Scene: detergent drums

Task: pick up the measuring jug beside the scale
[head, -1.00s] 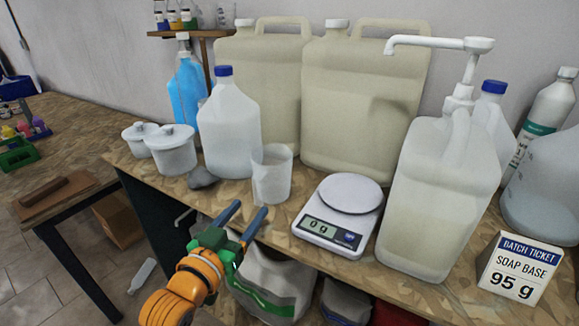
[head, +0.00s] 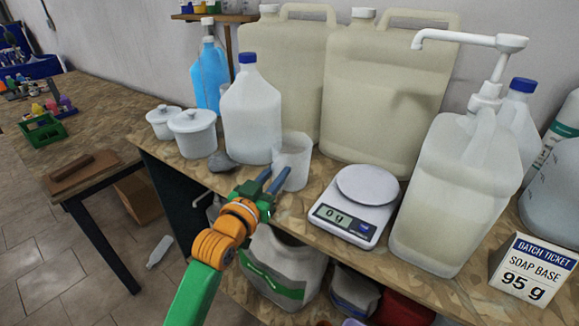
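The measuring jug (head: 294,158) is a small translucent cup standing upright on the workbench, to the left of the scale. The scale (head: 356,206) is white with a round pan and its display reads 0 g. My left gripper (head: 272,181) is at the jug's near left side, its two blue fingers apart and pointing at the jug. One finger overlaps the jug's lower part in the picture; I cannot tell whether it touches. Nothing shows between the fingers. My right gripper is not in the head view.
A white jug with a blue cap (head: 251,115) and a grey stone-like lump (head: 221,161) stand left of the measuring jug. Large drums (head: 384,95) stand behind. A pump drum (head: 450,190) stands right of the scale. A ticket (head: 525,270) reads soap base 95 g.

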